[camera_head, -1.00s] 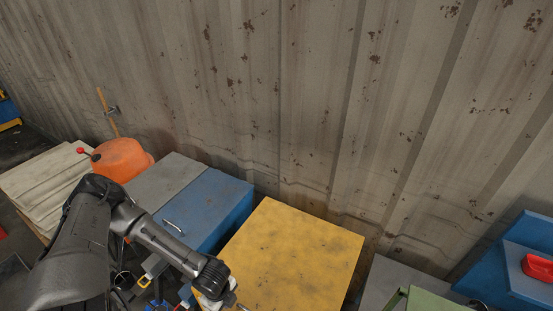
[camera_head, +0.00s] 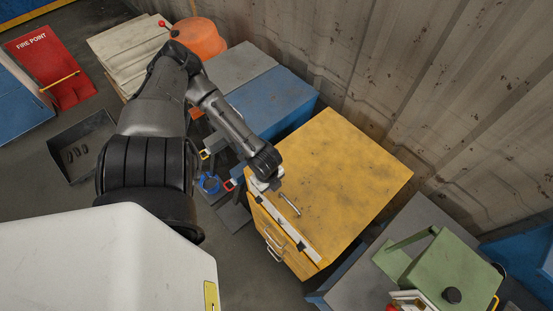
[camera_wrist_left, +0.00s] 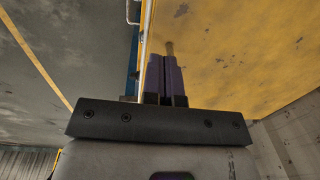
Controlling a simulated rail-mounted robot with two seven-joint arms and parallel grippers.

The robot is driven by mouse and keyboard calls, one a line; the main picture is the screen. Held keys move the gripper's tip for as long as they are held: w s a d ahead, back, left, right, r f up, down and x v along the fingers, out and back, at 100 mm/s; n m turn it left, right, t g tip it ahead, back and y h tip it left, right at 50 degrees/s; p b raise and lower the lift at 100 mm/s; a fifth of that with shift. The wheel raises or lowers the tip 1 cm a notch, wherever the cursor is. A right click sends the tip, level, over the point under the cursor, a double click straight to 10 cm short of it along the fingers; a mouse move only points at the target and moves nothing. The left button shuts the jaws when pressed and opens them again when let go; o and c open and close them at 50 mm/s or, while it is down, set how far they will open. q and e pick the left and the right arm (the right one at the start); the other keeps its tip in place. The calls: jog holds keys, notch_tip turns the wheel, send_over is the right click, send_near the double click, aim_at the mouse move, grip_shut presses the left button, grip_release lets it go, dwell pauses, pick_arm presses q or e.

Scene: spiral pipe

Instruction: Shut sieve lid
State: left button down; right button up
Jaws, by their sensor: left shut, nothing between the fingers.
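I cannot tell for certain which thing is the sieve. The yellow box (camera_head: 340,185) has a flat, stained top that looks closed and a metal handle (camera_head: 289,204) near its front edge. Its front carries drawer-like handles (camera_head: 272,240). My left gripper (camera_head: 270,184) is at the left front corner of this box, close to its top; I cannot tell whether it touches. In the left wrist view the two dark fingers (camera_wrist_left: 166,72) are together, empty, against the yellow surface (camera_wrist_left: 240,50). My right gripper is not in view.
A blue box (camera_head: 272,103) and grey box (camera_head: 238,66) stand behind left, with an orange rounded container (camera_head: 200,40) beyond. The corrugated wall (camera_head: 430,90) closes the back.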

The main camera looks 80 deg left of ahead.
pick_arm(q)
jog(key=s+d+r, duration=0.4)
jog(key=s+r, duration=0.3)
jog(key=shift+r+p, duration=0.2)
jog(key=shift+p, duration=0.2)
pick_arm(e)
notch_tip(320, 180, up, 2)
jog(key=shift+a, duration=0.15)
pick_arm(q)
jog(key=w+a+r+m+t+y, duration=0.1)
jog(key=w+a+m+y, duration=0.15)
jog(key=a+y, duration=0.2)
jog(key=w+d+r+n+t+p, duration=0.1)
jog(key=w+d+n+t, duration=0.1)
jog(key=w+d, duration=0.15)
jog(key=w+d+r+n+h+p, duration=0.1)
jog(key=d+r+n+h+p, duration=0.1)
jog(key=d+n, duration=0.3)
jog(key=w+d+r+n+h+p, duration=0.1)
jog(key=d+r+n+h+p, duration=0.2)
jog(key=d, duration=0.7)
jog(key=shift+n+p, duration=1.05)
jog(key=shift+n, duration=0.2)
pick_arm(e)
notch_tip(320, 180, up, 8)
